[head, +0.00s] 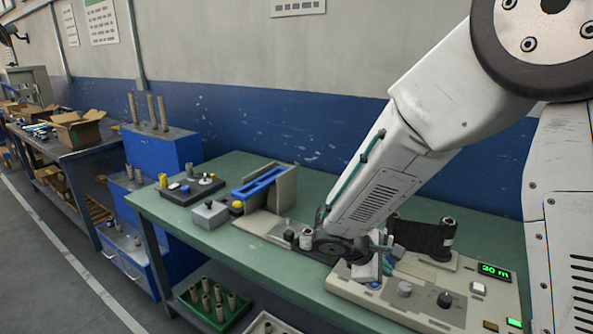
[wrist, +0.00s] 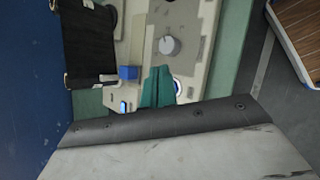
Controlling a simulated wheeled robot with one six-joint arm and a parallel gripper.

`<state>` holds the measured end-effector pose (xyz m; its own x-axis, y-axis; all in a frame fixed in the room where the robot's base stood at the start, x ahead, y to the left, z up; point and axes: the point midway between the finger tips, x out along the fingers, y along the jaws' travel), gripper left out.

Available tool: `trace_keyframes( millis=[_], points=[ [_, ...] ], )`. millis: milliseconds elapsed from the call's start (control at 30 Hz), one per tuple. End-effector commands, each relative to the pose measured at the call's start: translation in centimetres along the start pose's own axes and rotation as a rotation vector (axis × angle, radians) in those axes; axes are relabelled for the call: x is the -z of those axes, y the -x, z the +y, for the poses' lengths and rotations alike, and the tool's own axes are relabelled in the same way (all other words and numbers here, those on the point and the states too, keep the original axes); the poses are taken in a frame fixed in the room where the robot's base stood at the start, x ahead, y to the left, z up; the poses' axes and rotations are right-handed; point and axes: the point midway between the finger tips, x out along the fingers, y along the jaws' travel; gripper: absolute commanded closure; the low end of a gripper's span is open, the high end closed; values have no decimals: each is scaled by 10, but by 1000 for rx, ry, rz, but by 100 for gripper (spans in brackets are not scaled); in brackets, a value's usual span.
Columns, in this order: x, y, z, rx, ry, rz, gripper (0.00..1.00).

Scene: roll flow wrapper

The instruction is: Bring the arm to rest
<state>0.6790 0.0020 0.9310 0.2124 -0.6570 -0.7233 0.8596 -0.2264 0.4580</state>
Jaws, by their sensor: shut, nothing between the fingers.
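My gripper (head: 388,266) is low over the left part of the beige control panel (head: 410,308). In the wrist view its teal fingers (wrist: 158,86) are together with nothing between them. They are over or beside the panel, near a grey knob (wrist: 169,45) and a round button with a blue ring (wrist: 177,87). I cannot tell whether they touch it. A dark roll of film (head: 425,238) stands behind the panel; it also shows in the wrist view (wrist: 90,42). My arm reaches down from the upper right and hides part of the machine.
The panel's display (head: 494,272) reads 20 m in green. A blue slotted block (head: 260,183), a grey box (head: 210,214) and a dark tray (head: 190,190) are on the left of the green table (head: 165,222). A green bin (head: 210,300) is below. A blue wall is behind.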

Motion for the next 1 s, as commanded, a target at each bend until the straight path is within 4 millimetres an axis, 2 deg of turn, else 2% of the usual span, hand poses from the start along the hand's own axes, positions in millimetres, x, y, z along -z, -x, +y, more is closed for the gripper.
trace_keyframes(
  millis=[100,300,500,800,1000],
  points=[
    [-40,16,-21,124,-150,-29,100],
    [-103,49,-56,330,-410,-34,100],
    [-154,89,-94,537,-676,23,100],
    [-201,141,-136,741,-996,198,100],
    [-222,154,-140,729,-1112,289,100]
  ],
)
